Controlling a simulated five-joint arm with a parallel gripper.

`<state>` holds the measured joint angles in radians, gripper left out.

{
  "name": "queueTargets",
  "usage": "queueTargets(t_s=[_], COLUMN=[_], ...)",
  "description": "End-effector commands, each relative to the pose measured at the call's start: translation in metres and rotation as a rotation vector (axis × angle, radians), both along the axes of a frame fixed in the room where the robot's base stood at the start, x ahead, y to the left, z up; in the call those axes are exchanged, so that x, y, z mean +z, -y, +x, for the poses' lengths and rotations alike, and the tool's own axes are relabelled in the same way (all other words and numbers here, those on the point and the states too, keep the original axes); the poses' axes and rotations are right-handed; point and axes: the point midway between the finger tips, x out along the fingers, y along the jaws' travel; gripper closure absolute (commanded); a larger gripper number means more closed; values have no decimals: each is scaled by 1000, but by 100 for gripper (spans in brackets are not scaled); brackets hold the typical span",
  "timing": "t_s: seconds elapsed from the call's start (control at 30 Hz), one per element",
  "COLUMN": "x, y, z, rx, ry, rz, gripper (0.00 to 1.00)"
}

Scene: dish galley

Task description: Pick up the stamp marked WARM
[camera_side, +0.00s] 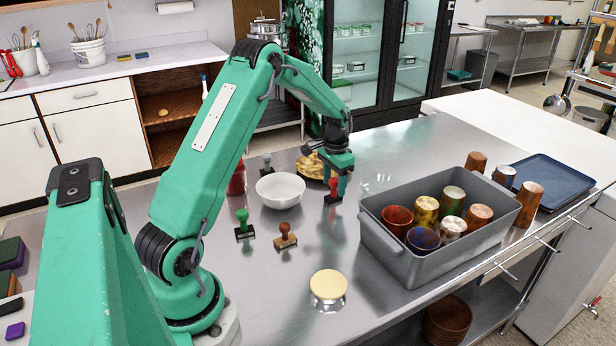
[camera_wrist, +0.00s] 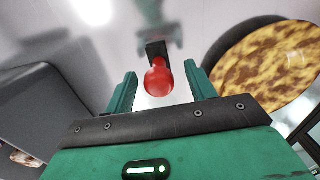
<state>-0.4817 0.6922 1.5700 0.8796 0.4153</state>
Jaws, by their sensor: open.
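A stamp with a red knob and dark base (camera_side: 333,197) stands on the steel counter under my gripper (camera_side: 338,183). In the wrist view its red knob (camera_wrist: 158,82) shows between my open fingers (camera_wrist: 161,70), with a gap on both sides. Other stamps are a green-handled one (camera_side: 243,223), a brown-handled one (camera_side: 286,236) and a grey-handled one (camera_side: 267,164). No marking is legible on any stamp, so I cannot tell which says WARM.
A white bowl (camera_side: 281,189) stands left of the red stamp. A brown-and-yellow mottled round thing (camera_wrist: 262,66) is close beside my gripper. A grey bin (camera_side: 400,262) holding several cups is at the right. A cream-topped jar (camera_side: 328,286) stands in front.

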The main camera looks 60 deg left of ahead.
Motion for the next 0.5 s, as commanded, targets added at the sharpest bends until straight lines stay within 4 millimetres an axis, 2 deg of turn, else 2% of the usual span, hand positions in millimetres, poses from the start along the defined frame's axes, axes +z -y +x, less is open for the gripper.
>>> queueTargets(t_s=[0.2,0.5], x=[-26,-34], y=[1,1], z=[-1,-1], rx=[0,0], ry=[-2,0], rz=[-1,0], gripper=[45,45])
